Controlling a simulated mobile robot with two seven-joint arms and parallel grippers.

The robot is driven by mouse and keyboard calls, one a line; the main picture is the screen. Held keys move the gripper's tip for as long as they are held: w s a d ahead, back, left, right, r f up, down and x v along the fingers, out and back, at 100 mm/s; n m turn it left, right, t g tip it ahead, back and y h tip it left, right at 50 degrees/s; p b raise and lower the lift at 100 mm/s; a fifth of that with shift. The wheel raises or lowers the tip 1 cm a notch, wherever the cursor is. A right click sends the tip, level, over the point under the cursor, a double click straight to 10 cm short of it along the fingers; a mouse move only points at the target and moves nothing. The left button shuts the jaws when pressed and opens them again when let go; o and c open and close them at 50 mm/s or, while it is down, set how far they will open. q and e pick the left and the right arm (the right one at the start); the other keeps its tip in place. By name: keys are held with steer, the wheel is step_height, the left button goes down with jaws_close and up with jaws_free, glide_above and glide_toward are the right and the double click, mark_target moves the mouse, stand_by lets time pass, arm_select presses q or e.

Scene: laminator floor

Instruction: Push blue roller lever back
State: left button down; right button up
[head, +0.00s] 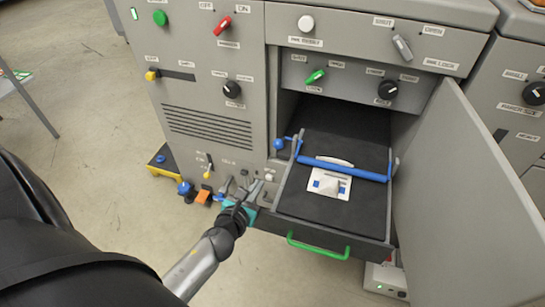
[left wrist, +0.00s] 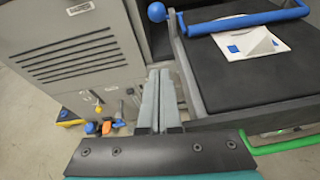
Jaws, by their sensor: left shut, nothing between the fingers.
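The blue roller (head: 345,169) lies across the dark bed of the pulled-out drawer (head: 333,220), over a white sheet (head: 329,184) with a folded-up corner. Its lever stands at the left end, a grey arm with a blue ball knob (head: 279,143). The knob also shows in the left wrist view (left wrist: 156,12), near the top. My left gripper (head: 256,190) is shut and empty, beside the drawer's left wall, below and in front of the knob and apart from it. Its closed fingers (left wrist: 158,88) point toward the lever's base in the left wrist view. My right gripper is not in view.
An open grey door (head: 468,190) stands on the right of the drawer. A green handle (head: 318,247) is on the drawer front. Small coloured pedals and levers (head: 204,196) sit low on the cabinet to the left.

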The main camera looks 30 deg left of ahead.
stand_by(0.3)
arm_select(q)
steer(key=w+a+b, duration=0.1)
steer(key=w+a, duration=0.1)
steer(key=w, duration=0.9)
steer(key=shift+w, duration=0.25)
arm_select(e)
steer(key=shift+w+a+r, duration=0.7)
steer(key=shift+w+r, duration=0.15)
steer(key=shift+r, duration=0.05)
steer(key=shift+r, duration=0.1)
arm_select(q)
steer(key=shift+r, duration=0.1)
